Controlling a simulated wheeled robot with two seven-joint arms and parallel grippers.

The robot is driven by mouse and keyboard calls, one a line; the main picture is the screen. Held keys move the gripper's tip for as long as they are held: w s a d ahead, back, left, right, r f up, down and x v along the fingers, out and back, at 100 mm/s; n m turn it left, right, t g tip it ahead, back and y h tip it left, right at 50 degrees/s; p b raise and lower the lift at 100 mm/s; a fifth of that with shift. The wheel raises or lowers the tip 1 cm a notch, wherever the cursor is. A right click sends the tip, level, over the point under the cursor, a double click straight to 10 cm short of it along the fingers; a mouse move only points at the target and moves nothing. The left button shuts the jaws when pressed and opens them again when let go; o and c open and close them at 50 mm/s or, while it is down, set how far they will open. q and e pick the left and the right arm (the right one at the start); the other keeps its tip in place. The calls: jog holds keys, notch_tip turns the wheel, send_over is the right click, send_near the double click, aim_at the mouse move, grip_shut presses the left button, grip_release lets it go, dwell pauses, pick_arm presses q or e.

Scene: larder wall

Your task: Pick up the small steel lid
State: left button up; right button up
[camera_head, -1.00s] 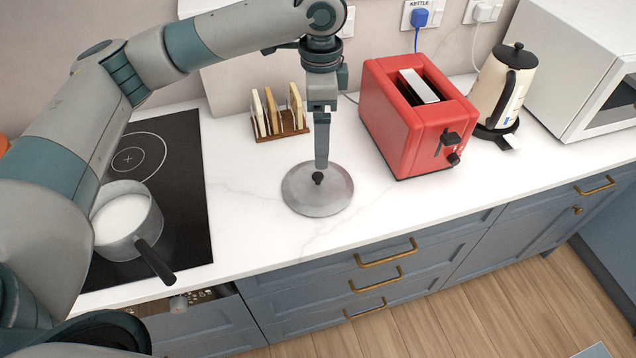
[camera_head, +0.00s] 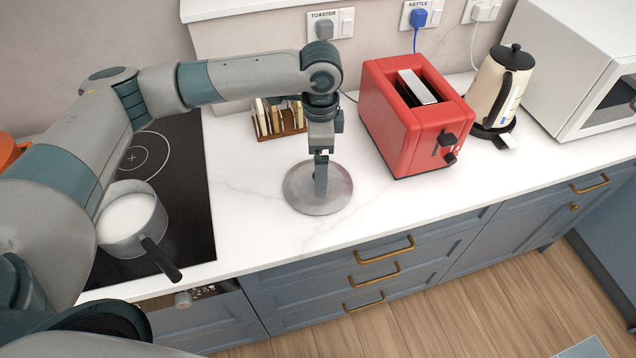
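The small steel lid (camera_head: 338,192) is a round grey disc lying flat on the white counter, left of the red toaster. My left gripper (camera_head: 320,192) points straight down over the lid's middle, with its fingertips at the place of the knob. The fingers hide the knob, and I see them nearly edge-on, so I cannot tell whether they are open or shut on it. The lid appears to rest on the counter. My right gripper is not in view.
A red toaster (camera_head: 405,125) stands right of the lid, with a cream kettle (camera_head: 492,90) beyond. A toast rack (camera_head: 280,125) stands behind my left arm. A pan of white liquid (camera_head: 125,235) sits on the black hob (camera_head: 190,170). Counter in front of the lid is clear.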

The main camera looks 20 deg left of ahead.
aim_at(299, 182)
pick_arm(q)
jog(key=shift+a+f+p, duration=0.1)
jog(key=shift+f+p, duration=0.35)
jog(key=f, duration=0.1)
jog(key=f+p, duration=0.1)
jog(key=f, duration=0.1)
jog(key=shift+w+a+f, duration=0.1)
jog(key=shift+w+a, duration=0.1)
jog(key=shift+f+p, duration=0.3)
jog(key=shift+f, duration=0.25)
